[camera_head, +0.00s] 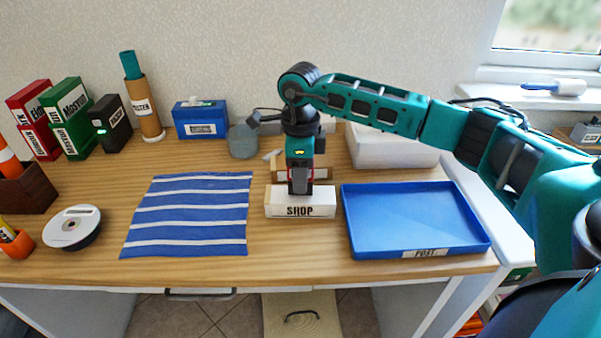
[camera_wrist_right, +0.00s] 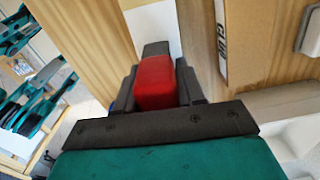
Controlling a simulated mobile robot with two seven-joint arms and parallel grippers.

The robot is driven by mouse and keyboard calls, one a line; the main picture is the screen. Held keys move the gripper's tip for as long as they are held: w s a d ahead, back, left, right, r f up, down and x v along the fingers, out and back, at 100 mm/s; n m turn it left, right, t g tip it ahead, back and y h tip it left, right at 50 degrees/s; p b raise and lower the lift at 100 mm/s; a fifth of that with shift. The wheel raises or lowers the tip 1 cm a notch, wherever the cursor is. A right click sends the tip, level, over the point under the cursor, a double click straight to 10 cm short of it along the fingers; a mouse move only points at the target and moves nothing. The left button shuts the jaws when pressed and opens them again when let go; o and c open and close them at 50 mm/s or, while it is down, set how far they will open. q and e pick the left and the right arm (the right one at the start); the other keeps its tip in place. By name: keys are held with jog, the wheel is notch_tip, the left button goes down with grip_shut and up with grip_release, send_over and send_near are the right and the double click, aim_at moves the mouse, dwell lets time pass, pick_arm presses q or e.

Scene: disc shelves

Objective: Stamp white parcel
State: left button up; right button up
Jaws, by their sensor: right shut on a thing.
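My right gripper (camera_head: 300,181) points down over the parcel and is shut on a red and dark stamp (camera_wrist_right: 156,84). The stamp's lower end is at the parcel's top; whether it touches cannot be told. The blue tray (camera_head: 415,221) is marked POST and is empty. My left gripper is not in view.
A brown box (camera_head: 318,173) is close behind the parcel; a large white box (camera_head: 393,148) is behind the tray. A blue striped cloth (camera_head: 190,215) lies to the left.

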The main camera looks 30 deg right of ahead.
jog(key=shift+f+b, duration=0.35)
jog(key=shift+f, duration=0.1)
dwell(0.4)
jog(key=shift+f, duration=0.1)
dwell(0.9)
jog(key=shift+r+p, duration=2.5)
jog(key=shift+r, duration=1.1)
